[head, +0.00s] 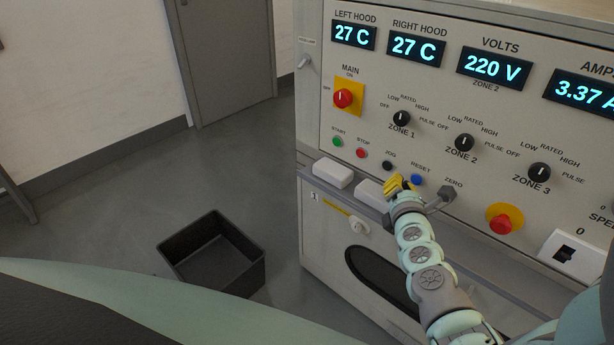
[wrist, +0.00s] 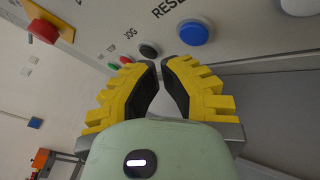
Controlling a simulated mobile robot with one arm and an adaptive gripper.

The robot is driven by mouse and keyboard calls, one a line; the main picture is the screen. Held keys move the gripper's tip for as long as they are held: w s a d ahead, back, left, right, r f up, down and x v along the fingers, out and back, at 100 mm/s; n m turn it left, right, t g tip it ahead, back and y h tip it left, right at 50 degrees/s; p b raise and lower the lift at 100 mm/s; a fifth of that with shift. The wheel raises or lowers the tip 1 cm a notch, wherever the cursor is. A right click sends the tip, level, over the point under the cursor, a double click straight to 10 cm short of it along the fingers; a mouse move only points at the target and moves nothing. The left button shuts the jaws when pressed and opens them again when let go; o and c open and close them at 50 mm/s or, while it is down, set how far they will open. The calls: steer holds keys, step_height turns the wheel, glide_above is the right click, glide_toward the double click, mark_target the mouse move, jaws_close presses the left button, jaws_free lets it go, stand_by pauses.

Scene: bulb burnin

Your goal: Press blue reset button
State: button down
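The blue reset button (head: 417,180) is a round knob on the grey control panel, under the RESET label and right of the black JOG button (head: 387,165). In the wrist view the blue button (wrist: 195,32) is just beyond and right of my fingertips, unobstructed. My gripper (head: 400,181) has yellow fingers with dark pads and is just left of the blue button in the head view. In the wrist view my gripper (wrist: 160,63) has its fingertips nearly together, with nothing between them. No contact with the button shows.
A green start button (head: 338,141) and red stop button (head: 361,153) are farther left. A red main switch (head: 343,98) on yellow is above. White blocks (head: 333,173) sit on the ledge below. A red mushroom button (head: 501,222) is at right. A black bin (head: 212,252) stands on the floor.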

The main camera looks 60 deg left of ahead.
steer(key=shift+s+d+p, duration=0.25)
steer(key=shift+s+p, duration=0.05)
steer(key=shift+s, duration=0.8)
steer(key=shift+s+d+p, duration=0.2)
steer(key=shift+s+p, duration=0.05)
steer(key=shift+s, duration=0.8)
